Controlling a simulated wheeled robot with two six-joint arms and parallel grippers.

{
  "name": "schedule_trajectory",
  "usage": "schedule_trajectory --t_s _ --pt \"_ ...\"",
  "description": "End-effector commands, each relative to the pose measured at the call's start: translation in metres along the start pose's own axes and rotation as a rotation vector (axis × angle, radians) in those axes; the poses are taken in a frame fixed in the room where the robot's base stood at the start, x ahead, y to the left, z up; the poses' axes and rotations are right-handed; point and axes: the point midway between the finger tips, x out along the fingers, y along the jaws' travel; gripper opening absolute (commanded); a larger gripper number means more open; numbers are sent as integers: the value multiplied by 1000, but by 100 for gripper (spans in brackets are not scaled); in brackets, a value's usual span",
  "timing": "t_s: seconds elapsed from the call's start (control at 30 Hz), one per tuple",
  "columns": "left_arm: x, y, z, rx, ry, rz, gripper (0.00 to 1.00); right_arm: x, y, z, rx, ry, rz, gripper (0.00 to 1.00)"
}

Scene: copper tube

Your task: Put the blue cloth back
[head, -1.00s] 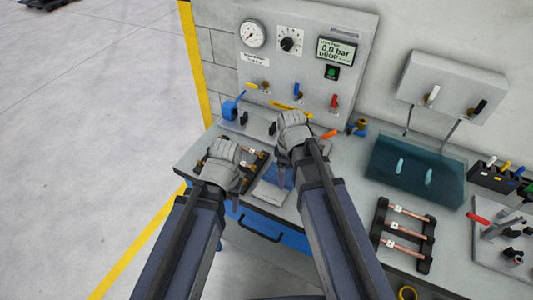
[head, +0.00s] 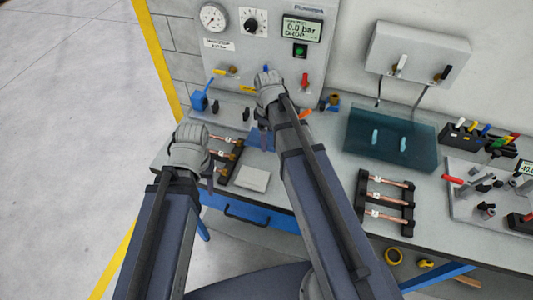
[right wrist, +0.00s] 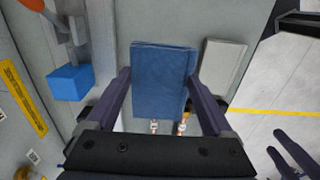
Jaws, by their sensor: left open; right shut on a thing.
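The blue cloth (right wrist: 162,75) is a flat folded rectangle between the two fingers of my right gripper (right wrist: 160,80) in the right wrist view. In the head view a little of the cloth (head: 262,141) shows below my right gripper (head: 267,125), which is shut on it near the foot of the gauge panel. I cannot tell how far the cloth is above the bench. My left gripper (head: 208,176) is open and empty, beside the left rack of copper tubes (head: 228,150). Its fingers also show in the right wrist view (right wrist: 290,155).
A pale flat pad (head: 253,179) lies on the bench in front of the cloth. The gauge panel (head: 262,50) stands behind. A blue block (right wrist: 70,83) is left of the cloth in the wrist view. Another tube rack (head: 386,204) and a teal tray (head: 390,150) are to the right.

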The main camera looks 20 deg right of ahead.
Motion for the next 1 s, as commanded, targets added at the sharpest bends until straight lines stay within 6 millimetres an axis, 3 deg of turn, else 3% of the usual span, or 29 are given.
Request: schedule_trajectory --t_s 0.03,0.2,0.47,0.8,1.0 --pt "17 2 -1 -1 0 0 50 17 0 0 0 0 0 34" --pt "40 4 -2 -1 0 0 50 40 0 0 0 0 0 34" --pt "42 4 -2 -2 0 0 50 43 0 0 0 0 0 34" --pt "79 8 -5 -2 0 0 50 79 0 0 0 0 0 34" --pt "77 7 -4 -2 0 0 50 77 0 0 0 0 0 34"
